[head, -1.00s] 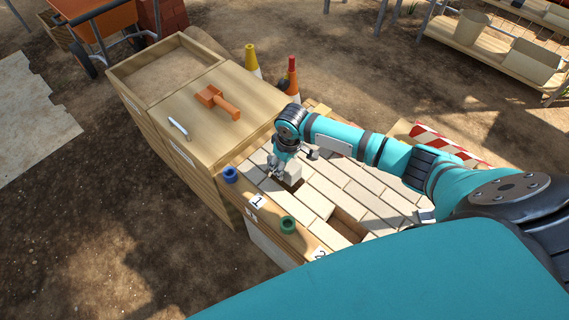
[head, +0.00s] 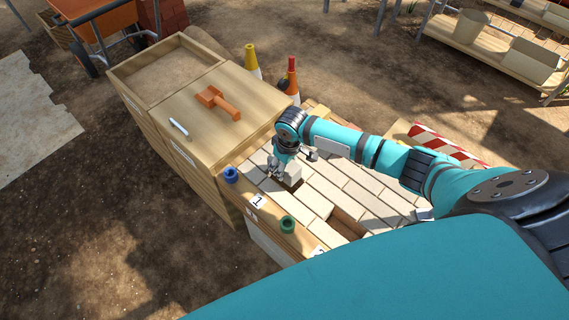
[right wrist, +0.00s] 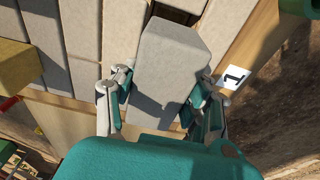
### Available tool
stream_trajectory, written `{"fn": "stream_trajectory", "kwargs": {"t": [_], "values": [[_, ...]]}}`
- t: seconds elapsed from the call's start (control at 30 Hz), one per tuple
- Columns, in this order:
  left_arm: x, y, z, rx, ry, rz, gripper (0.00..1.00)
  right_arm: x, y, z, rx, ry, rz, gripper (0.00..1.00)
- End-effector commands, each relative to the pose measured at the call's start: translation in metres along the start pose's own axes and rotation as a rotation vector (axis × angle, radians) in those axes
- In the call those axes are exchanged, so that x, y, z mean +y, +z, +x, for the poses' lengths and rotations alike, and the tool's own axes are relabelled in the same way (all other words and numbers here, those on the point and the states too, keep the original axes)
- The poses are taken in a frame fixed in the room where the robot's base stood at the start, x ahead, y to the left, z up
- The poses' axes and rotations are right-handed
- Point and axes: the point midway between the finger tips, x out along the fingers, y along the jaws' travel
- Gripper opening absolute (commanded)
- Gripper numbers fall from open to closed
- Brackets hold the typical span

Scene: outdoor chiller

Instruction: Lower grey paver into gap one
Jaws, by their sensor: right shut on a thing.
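The grey paver (head: 293,174) is held in my right gripper (head: 278,171) over the paved bench top, near the label "1" (head: 257,202). In the right wrist view the grey paver (right wrist: 168,75) lies between the two fingers of the right gripper (right wrist: 160,105), which are shut on its sides. A dark opening, gap one (right wrist: 172,14), shows just past the paver's far end; the rest of it is hidden by the paver. I cannot tell how high the paver is above the gap. My left gripper is not in view.
A second opening (head: 346,226) lies in the paving to the right. A blue ring (head: 230,175) and a green ring (head: 287,224) stand on the front wooden edge. Cones (head: 292,78) stand behind.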

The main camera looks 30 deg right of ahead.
Motion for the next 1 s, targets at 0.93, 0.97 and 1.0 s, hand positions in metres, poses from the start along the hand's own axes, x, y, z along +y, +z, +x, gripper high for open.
{"fn": "stream_trajectory", "kwargs": {"t": [0.93,0.97,1.0], "values": [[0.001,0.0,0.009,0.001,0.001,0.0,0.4,0.0,0.001,0.019,0.003,-0.001,0.0,0.0],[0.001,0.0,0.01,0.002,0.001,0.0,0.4,0.0,0.001,0.021,0.004,-0.001,0.0,0.0],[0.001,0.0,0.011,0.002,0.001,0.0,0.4,0.0,0.001,0.022,0.004,-0.001,0.0,0.0]]}}
